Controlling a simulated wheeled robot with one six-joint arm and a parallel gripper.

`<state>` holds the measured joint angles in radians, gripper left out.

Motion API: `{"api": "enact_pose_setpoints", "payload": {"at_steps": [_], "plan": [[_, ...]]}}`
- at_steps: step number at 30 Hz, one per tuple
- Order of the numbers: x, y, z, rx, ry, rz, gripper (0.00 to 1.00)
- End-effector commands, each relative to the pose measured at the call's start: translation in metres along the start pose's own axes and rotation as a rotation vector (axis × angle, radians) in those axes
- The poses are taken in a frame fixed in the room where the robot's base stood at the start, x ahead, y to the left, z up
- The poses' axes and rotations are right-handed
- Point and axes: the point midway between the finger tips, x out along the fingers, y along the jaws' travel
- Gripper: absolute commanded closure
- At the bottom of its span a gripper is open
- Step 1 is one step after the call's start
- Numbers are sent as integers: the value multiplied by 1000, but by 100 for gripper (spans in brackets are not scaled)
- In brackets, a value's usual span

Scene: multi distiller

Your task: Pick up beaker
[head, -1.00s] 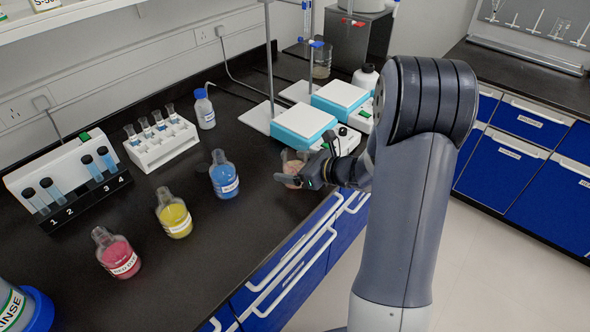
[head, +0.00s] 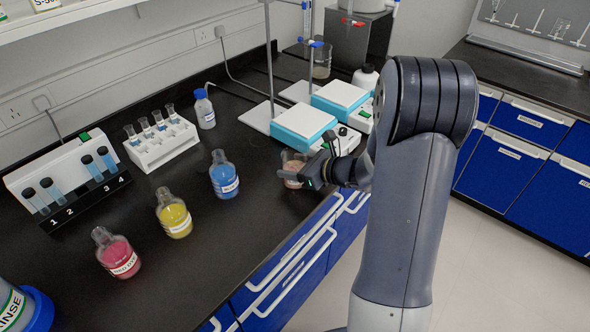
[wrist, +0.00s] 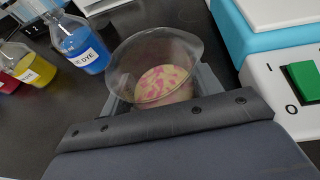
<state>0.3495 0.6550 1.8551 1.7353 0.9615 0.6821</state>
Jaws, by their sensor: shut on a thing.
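The beaker (head: 292,167) is clear glass with pinkish contents and stands near the front edge of the black bench. In the wrist view the beaker (wrist: 160,62) is upright between my fingers, and its contents show pink and yellow patches. My gripper (head: 304,174) is shut on the beaker from the right side. In the wrist view my gripper (wrist: 160,95) has a finger on either side of the glass. The beaker's lower part is partly hidden by my gripper. I cannot tell whether its base touches the bench.
Blue (head: 224,176), yellow (head: 174,215) and pink (head: 118,254) bottles stand to the left. Two teal-and-white hotplates (head: 304,127) stand close behind the beaker. A white tube rack (head: 160,146) is at the back left. Bare bench (head: 250,210) lies between the blue bottle and the beaker.

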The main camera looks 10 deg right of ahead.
Motion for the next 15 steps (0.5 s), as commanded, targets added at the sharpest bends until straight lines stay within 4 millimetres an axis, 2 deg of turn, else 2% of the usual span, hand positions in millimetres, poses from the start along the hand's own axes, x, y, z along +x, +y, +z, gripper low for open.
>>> {"api": "enact_pose_setpoints", "payload": {"at_steps": [8, 15], "plan": [[-1, 0, 4, -1, -2, 0, 70], [-7, 0, 18, -2, -3, -1, 70]]}}
